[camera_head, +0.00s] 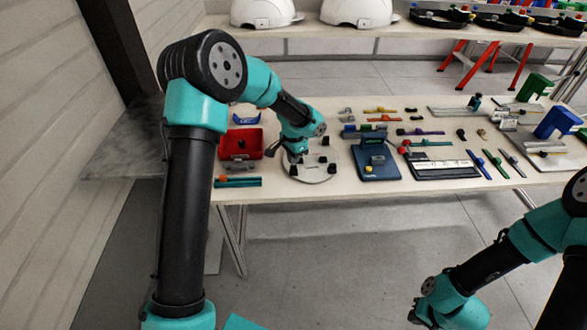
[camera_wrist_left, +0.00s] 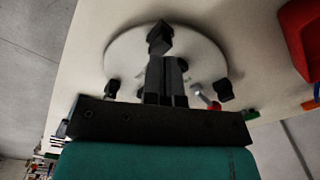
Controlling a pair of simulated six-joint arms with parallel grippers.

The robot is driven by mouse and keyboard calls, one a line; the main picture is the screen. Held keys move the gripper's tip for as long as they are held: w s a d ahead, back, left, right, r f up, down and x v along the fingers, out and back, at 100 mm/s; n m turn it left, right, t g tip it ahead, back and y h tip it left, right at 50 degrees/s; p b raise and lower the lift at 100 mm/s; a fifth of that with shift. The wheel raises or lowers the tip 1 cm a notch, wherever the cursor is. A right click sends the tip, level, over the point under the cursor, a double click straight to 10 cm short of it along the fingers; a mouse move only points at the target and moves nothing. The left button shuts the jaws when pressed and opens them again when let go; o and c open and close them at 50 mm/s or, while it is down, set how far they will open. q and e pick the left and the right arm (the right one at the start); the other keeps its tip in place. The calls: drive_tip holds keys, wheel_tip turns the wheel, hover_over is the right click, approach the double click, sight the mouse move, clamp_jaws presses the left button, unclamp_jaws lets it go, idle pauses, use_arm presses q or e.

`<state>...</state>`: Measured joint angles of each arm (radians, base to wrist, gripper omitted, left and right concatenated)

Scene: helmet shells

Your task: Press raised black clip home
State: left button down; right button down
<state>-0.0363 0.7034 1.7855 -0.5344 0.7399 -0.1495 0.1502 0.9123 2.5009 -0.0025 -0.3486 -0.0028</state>
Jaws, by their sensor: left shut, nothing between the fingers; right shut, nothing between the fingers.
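A round pale disc (camera_head: 315,172) lies on the table with several black clips around its rim, one of them at the right (camera_head: 332,168). My left gripper (camera_head: 294,158) points down over the left part of the disc. In the left wrist view its fingers (camera_wrist_left: 165,62) are shut and empty, with the tips at a black clip (camera_wrist_left: 160,38) near the rim of the disc (camera_wrist_left: 122,48). I cannot tell whether they touch or how high that clip stands. Other clips show at the sides (camera_wrist_left: 224,90). My right gripper (camera_head: 425,313) is low at the bottom right, away from the table, shut.
A red bin (camera_head: 240,143) stands left of the disc, with a green-and-orange tool (camera_head: 237,182) in front. A dark blue board (camera_head: 376,160) lies close on the right, then a dark tray (camera_head: 440,167) and several tools. White helmet shells (camera_head: 262,12) sit on a shelf behind.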

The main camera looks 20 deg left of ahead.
sight(294, 166)
use_arm(q)
drive_tip(key=shift+r, duration=1.65)
